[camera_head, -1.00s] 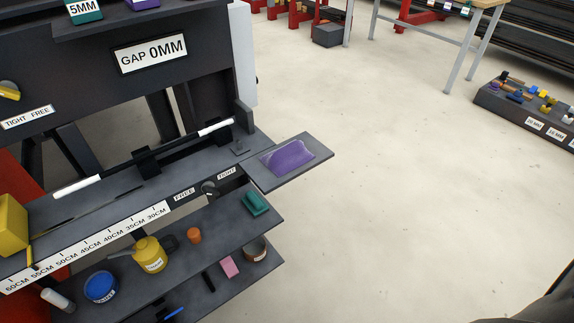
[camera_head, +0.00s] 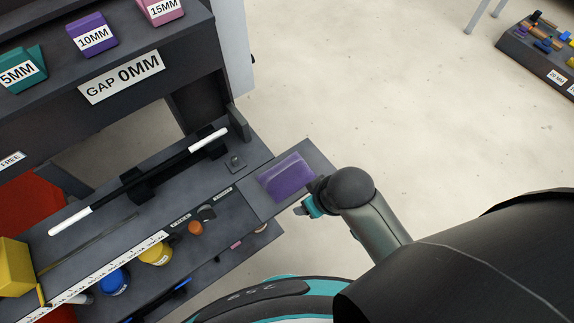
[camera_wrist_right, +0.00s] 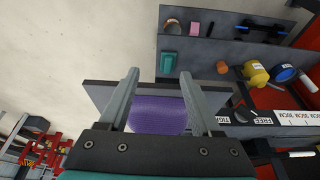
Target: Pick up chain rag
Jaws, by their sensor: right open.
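A purple folded cloth, which I take as the chain rag (camera_head: 285,178), lies on a grey side shelf (camera_head: 318,160) at the right end of the bench. My right gripper (camera_head: 311,196) is at the rag's right edge in the head view. In the right wrist view my right gripper (camera_wrist_right: 158,74) is open and empty, with the rag (camera_wrist_right: 158,115) showing between its two fingers. Whether the fingers touch the rag or shelf cannot be told. The gripper's base hides the rag's near edge there. My left gripper is not in view.
A black rod with white ends (camera_head: 140,180) lies along the bench left of the shelf. A lower shelf holds an orange cup (camera_head: 195,228), a yellow can (camera_head: 156,255) and a blue tin (camera_head: 114,281). A teal block (camera_wrist_right: 168,62) shows in the wrist view. Open floor lies right of the shelf.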

